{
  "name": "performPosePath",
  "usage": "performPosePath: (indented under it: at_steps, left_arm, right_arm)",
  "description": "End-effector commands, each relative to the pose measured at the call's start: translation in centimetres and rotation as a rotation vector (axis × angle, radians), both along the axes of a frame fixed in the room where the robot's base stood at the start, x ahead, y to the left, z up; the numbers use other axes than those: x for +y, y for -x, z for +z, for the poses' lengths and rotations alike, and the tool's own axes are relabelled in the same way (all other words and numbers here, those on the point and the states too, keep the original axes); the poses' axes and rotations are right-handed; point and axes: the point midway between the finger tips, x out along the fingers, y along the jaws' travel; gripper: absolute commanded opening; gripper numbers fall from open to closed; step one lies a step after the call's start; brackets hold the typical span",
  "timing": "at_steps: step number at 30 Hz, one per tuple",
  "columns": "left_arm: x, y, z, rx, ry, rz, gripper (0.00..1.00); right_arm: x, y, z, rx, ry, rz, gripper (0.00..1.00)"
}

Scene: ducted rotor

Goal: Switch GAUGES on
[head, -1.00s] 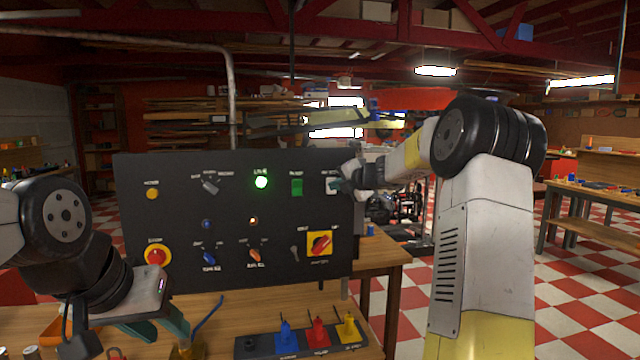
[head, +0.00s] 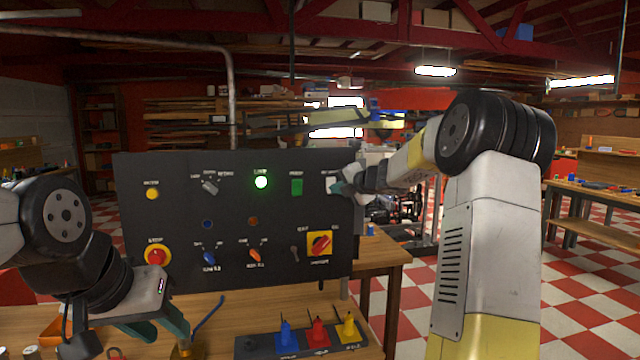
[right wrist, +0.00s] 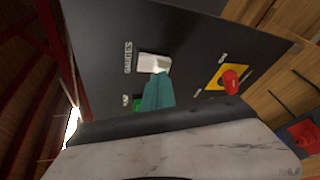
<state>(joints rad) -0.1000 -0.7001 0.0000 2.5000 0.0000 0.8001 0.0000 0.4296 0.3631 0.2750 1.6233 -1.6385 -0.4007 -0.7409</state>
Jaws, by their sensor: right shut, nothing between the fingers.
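The GAUGES switch is a white rocker (right wrist: 153,63) beside its label on the black panel in the right wrist view. In the head view this switch (head: 331,185) sits at the panel's upper right, partly covered by my right gripper. My right gripper (right wrist: 157,76) is shut and empty. Its teal fingertips are at the lower edge of the rocker; I cannot tell whether they press it. In the head view the right gripper (head: 342,187) comes in from the right. My left gripper (head: 165,328) hangs low over the bench at left; its finger gap is unclear.
The black panel (head: 130,200) also carries a lit green lamp (head: 261,182), a green switch (head: 297,187), a red emergency button (head: 156,256) and a red-yellow rotary switch (head: 319,244). Blue, red and yellow plugs stand in a rack (head: 262,346) on the bench.

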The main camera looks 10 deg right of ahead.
Motion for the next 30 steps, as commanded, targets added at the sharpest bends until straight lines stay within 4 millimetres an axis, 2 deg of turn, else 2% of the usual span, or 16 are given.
performPosePath:
  at_steps: [5, 19, 30]
  left_arm:
    - [0.0, 0.0, 0.0, 0.000, 0.000, 0.000, 0.36]
    - [0.0, 0.0, 0.0, 0.000, 0.000, 0.000, 0.36]
    - [0.0, 0.0, 0.0, 0.000, 0.000, 0.000, 0.36]
  right_arm:
    - [0.0, 0.2, -0.1, 0.000, -0.001, 0.000, 0.00]
    - [-0.2, 4.1, -1.9, 0.001, 0.000, 0.000, 0.00]
    - [-0.2, 4.5, -2.1, 0.000, 0.001, -0.001, 0.00]
